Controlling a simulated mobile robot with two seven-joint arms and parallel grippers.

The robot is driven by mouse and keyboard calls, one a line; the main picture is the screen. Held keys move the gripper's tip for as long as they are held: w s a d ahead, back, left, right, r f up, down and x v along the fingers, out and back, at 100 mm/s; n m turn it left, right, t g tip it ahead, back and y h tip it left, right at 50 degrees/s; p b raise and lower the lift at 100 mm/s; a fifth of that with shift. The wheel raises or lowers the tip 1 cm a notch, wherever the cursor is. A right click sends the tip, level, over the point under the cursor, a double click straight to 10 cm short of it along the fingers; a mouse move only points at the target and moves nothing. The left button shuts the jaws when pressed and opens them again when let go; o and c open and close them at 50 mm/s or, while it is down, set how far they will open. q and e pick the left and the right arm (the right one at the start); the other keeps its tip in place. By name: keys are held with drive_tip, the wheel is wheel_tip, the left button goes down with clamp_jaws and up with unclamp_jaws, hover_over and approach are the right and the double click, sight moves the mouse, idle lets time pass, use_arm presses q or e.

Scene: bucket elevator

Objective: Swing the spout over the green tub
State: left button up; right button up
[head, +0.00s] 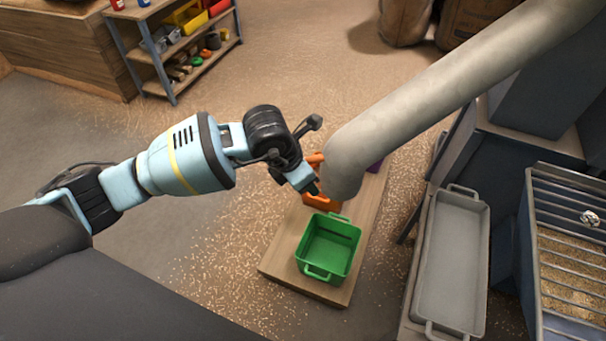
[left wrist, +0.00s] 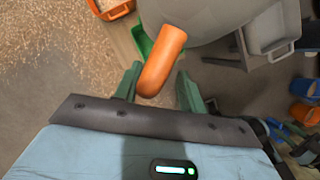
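The spout (head: 400,115) is a thick grey pipe coming in from the upper right. Its rounded lower end hangs beside the orange tub (head: 324,202), behind the green tub (head: 345,270), which stands on a wooden board. In the left wrist view the spout's grey body (left wrist: 205,15) fills the top, and an orange handle (left wrist: 162,62) sticks out from it. My left gripper (head: 313,187) is at the spout's end. In the wrist view its green fingers (left wrist: 158,82) are open, one on each side of the handle, with gaps visible. My right gripper is not in view.
A purple tub (head: 376,166) stands at the board's far end, partly hidden by the spout. A grey tray (head: 447,270) and a barred grain hopper (head: 570,250) are on the right. Shelves (head: 175,45) stand at the back left. Grain is scattered on the floor.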

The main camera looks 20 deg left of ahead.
use_arm(q)
drive_tip(key=shift+w+a, duration=0.1)
drive_tip(key=shift+a, duration=0.05)
drive_tip(key=v, duration=0.7)
drive_tip(key=shift+r+p, duration=0.4)
drive_tip(key=shift+p, duration=0.05)
idle(0.4)
